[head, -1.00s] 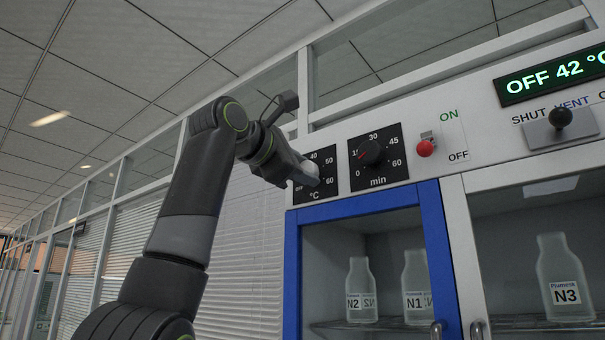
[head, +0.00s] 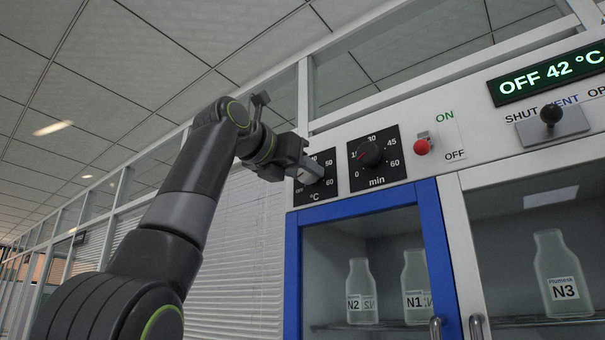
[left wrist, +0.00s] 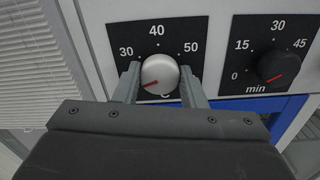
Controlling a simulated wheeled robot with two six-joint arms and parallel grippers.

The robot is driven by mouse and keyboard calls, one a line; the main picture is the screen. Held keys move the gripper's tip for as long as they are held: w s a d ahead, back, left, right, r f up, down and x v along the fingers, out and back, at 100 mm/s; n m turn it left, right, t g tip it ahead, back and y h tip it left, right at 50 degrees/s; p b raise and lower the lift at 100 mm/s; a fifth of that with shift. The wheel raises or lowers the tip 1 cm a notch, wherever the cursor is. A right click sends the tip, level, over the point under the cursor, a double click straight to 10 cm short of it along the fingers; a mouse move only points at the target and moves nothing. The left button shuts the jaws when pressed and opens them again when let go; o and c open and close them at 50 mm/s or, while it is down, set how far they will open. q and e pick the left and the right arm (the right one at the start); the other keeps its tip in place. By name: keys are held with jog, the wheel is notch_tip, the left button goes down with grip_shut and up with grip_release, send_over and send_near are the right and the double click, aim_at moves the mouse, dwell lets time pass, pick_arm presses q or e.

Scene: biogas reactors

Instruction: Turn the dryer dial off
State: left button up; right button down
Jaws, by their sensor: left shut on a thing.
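The dryer's temperature dial (left wrist: 160,74) is a round silver knob on a black plate marked 30, 40 and 50 in the left wrist view. Its red pointer points left and slightly down. In the head view the plate (head: 328,160) carries an OFF mark at its lower left and °C below. My left gripper (left wrist: 160,68) is shut on the dial, one finger on each side. The gripper hides the plate's lower part in the wrist view. The green display (head: 548,72) reads OFF 42 °C. My right gripper is not in view.
A minute timer dial (head: 370,154) sits right of the temperature dial, then a red switch (head: 422,147) and a black-knobbed vent lever (head: 551,115). Below, a blue-framed glass door (head: 436,260) covers bottles N2 (head: 361,285) and N1 (head: 414,280). Bottle N3 (head: 560,275) stands further right.

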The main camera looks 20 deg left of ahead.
pick_arm(q)
jog(key=shift+f+n, duration=0.25)
jog(key=shift+n, duration=0.35)
jog(key=shift+w+n+b, duration=0.1)
jog(key=shift+n+b, duration=0.25)
jog(key=shift+n, duration=0.05)
jog(key=o, duration=1)
jog(key=shift+r, duration=0.1)
jog(key=shift+s+a+b, duration=0.2)
jog(key=shift+s+b, duration=0.25)
jog(key=shift+s, duration=0.2)
jog(key=b+v, duration=0.6)
jog(key=v, duration=1)
jog(key=shift+r, duration=0.15)
jog(key=shift+s, duration=0.1)
